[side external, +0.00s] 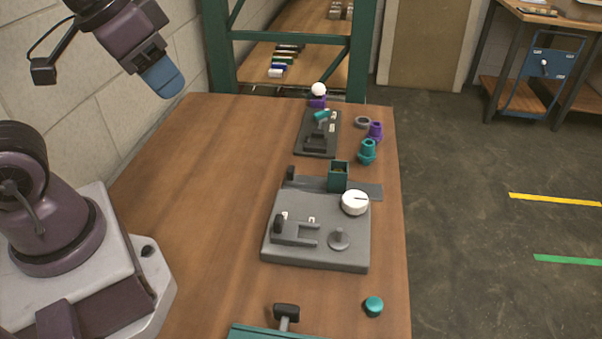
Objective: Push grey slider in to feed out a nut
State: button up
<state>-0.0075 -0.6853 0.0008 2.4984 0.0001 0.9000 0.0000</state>
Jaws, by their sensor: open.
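My gripper (163,77), with blue fingertips, is in the air at the upper left, well away from the parts and holding nothing visible. The jaw gap is hard to make out from this side. A teal square hopper (338,177) stands upright at the back of the grey fixture base (318,256). What looks like the grey slider (291,174) has a dark upright tab to the left of the hopper. A flat grey strip (372,191) extends to the hopper's right. No loose nut shows on that strip. The hopper's inside is too small to read clearly.
A white dial (355,202) and a grey knob (339,239) sit on the base. Behind are a dark tray (318,135), teal (367,152) and purple (376,131) parts, and a white ball (319,89). A teal cap (374,306) lies in front. The table's left is clear.

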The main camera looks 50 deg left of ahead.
jog(key=w+a+f+n+g, duration=0.2)
jog(key=w+f+g, duration=0.2)
jog(key=w+f, duration=0.45)
jog(key=n, duration=0.7)
send_near(291, 167)
jog(key=shift+g, duration=0.4)
jog(key=f, duration=1)
jog(key=shift+w+f, duration=0.2)
jog(key=shift+w, duration=0.1)
